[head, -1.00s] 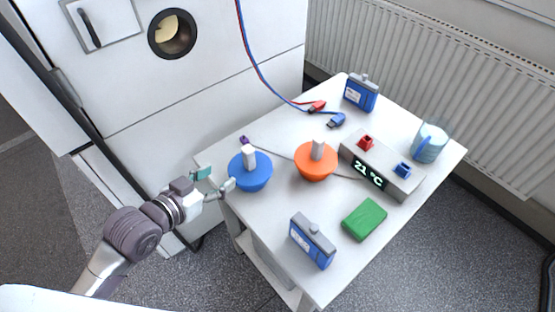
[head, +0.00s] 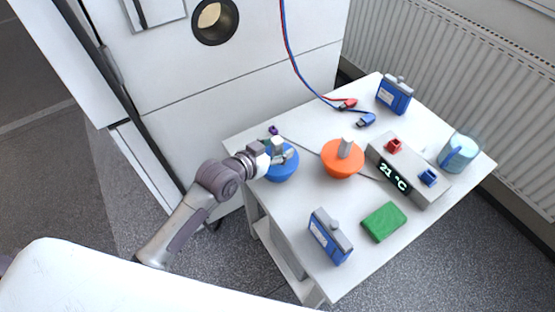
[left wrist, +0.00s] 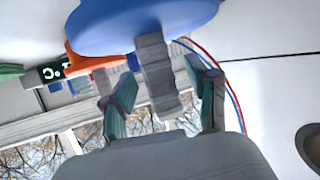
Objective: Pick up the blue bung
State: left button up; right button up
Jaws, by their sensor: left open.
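The blue bung (head: 283,172) stands on the left part of the white table, with a pale upright handle on top. My left gripper (head: 280,152) is at this handle, its arm coming in from the left and partly covering the bung. In the left wrist view the bung's blue disc (left wrist: 140,22) fills the top and its grey handle (left wrist: 156,72) lies between the two fingers of my left gripper (left wrist: 162,90). The fingers are open, with gaps visible on both sides of the handle. My right gripper is not in view.
An orange bung (head: 342,160) stands to the right of the blue one. A temperature display box (head: 408,172), a green block (head: 384,222), a blue battery-like box (head: 330,237), another at the back (head: 394,95) and a glass jar (head: 458,153) share the table (head: 300,205).

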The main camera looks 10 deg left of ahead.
aim_at(279, 140)
pick_arm(q)
jog(key=shift+w, duration=0.1)
grip_shut()
jog(key=shift+r, duration=0.15)
dwell(0.4)
jog(key=shift+r, duration=0.3)
jog(key=r, duration=0.3)
jog(key=shift+d+r, duration=0.25)
jog(key=shift+r, duration=0.1)
jog(key=s+d+r+p, duration=0.5)
jog(key=s+d+r, duration=0.2)
jog(key=d+r, duration=0.2)
notch_tip(279, 140, up, 2)
jog(key=shift+r, duration=0.25)
